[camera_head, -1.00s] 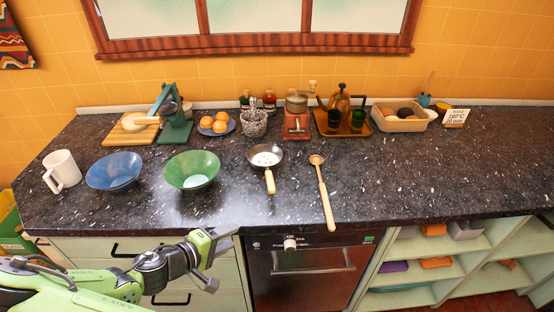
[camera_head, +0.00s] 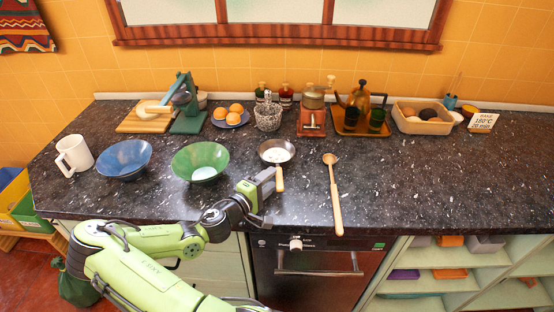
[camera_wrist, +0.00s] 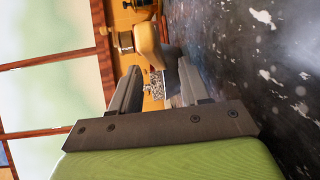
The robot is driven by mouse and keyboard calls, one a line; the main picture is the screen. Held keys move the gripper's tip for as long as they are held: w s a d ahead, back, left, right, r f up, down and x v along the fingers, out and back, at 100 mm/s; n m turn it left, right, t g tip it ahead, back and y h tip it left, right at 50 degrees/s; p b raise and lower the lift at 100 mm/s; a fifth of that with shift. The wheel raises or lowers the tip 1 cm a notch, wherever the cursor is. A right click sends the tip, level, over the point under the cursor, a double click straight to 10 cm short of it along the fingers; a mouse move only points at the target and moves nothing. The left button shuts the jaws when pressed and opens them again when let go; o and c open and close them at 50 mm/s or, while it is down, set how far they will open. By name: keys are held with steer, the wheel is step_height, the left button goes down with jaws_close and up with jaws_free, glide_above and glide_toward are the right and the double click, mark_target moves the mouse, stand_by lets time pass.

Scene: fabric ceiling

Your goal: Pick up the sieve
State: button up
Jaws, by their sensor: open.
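The sieve (camera_head: 276,152) is a shallow round metal bowl, pale inside, with a short wooden handle toward the counter's front. It rests on the dark counter right of the green bowl. My gripper (camera_head: 266,197) is open and empty, low over the front of the counter, just left of and in front of the handle. In the wrist view, the open fingers (camera_wrist: 157,88) are apart, and a large wooden piece that looks like the sieve's handle (camera_wrist: 148,42) shows beyond them, above the middle. Whether a finger touches it cannot be told.
A green bowl (camera_head: 201,160) stands left of the sieve, a blue bowl (camera_head: 124,158) and white mug (camera_head: 74,154) farther left. A wooden spoon (camera_head: 334,195) lies to the right. A patterned cup (camera_head: 268,116) and grinder (camera_head: 312,118) stand behind. The counter's right side is clear.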

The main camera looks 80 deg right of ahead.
steer(key=x, duration=0.4)
steer(key=shift+w, duration=0.1)
steer(key=shift+a, duration=0.1)
jaws_close()
steer(key=shift+r, duration=0.1)
step_height(320, 180, up, 10)
steer(key=p, duration=0.3)
steer(key=shift+w, duration=0.1)
stand_by(1.3)
